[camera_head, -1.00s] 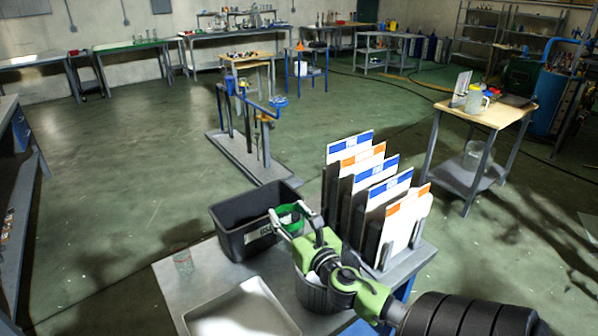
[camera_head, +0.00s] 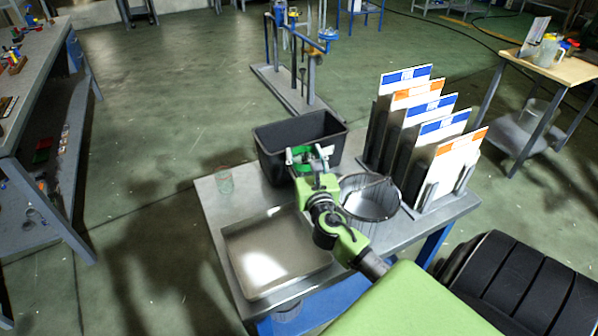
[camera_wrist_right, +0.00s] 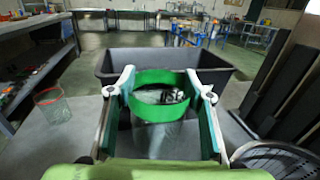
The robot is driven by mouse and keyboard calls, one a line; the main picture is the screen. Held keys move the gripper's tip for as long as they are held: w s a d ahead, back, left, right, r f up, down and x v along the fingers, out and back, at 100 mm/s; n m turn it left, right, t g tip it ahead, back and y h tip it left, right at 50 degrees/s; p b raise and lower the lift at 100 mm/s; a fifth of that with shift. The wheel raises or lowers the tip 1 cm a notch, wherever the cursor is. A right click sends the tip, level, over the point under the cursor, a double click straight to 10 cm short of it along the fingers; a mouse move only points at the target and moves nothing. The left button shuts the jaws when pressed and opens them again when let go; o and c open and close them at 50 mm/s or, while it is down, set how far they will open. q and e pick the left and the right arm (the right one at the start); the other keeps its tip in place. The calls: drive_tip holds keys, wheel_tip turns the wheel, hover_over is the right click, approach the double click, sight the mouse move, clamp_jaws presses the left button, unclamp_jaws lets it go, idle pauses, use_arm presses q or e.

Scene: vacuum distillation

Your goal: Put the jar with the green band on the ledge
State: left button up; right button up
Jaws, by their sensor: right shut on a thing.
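The jar with the green band (camera_wrist_right: 160,108) is clear glass, and the wide green band runs around its upper part. My right gripper (camera_wrist_right: 160,84) is shut on it, with one finger on each side of the band. In the head view the jar (camera_head: 303,163) shows only partly behind my right gripper (camera_head: 308,154). It is at the near side of the black bin (camera_head: 272,164), over the grey table (camera_head: 211,213). I cannot tell its exact height above the table. No ledge can be clearly made out. My left gripper is out of view.
A clear glass (camera_head: 225,183) stands left of the bin. A shallow tray (camera_head: 277,258) lies in front, and a round wire basket (camera_head: 371,200) is to the right. Upright panels (camera_head: 445,165) in a rack fill the table's right side.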

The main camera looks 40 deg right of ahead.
sight(298, 171)
drive_tip(key=shift+w+a+f, duration=0.25)
drive_tip(key=shift+a+f, duration=0.25)
drive_tip(key=shift+f, duration=0.15)
drive_tip(key=f, duration=0.1)
drive_tip(key=f+b, duration=0.1)
drive_tip(key=f, duration=0.1)
drive_tip(key=shift+w+a+f, duration=0.1)
drive_tip(key=shift+a+f, duration=0.05)
drive_tip(key=shift+a, duration=0.2)
drive_tip(key=shift+f, duration=0.3)
drive_tip(key=shift+f+b, duration=0.1)
drive_tip(key=shift+b, duration=0.2)
drive_tip(key=o, duration=1.6)
drive_tip(key=shift+c, duration=0.2)
